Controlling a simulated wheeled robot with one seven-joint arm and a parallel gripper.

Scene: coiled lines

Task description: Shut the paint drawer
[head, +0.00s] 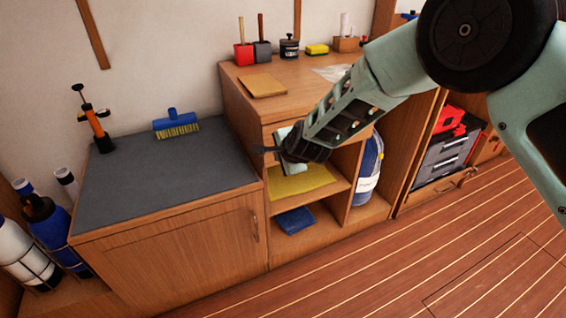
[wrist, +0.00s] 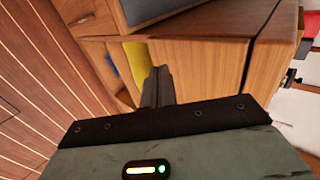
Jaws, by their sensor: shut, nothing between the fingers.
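The paint drawer appears to be the wooden front (wrist: 205,65) just under the top of the middle cabinet; no label shows. In the head view only a strip of that front (head: 269,135) shows beside my gripper, and the arm hides most of it. I cannot tell how far it stands out. My gripper (head: 282,150) is in front of the cabinet's upper left part, above the yellow cloth (head: 300,182). In the wrist view my gripper's fingers (wrist: 158,78) are together and empty, at the lower edge of the front. I cannot tell whether they touch it.
A low cabinet (head: 170,255) with a grey top (head: 165,180) stands at left, carrying a blue brush (head: 175,124) and an orange pump (head: 97,128). A blue cloth (head: 295,220) lies on the lower shelf. A blue-and-white bottle (head: 368,170) stands at right. Floor in front is clear.

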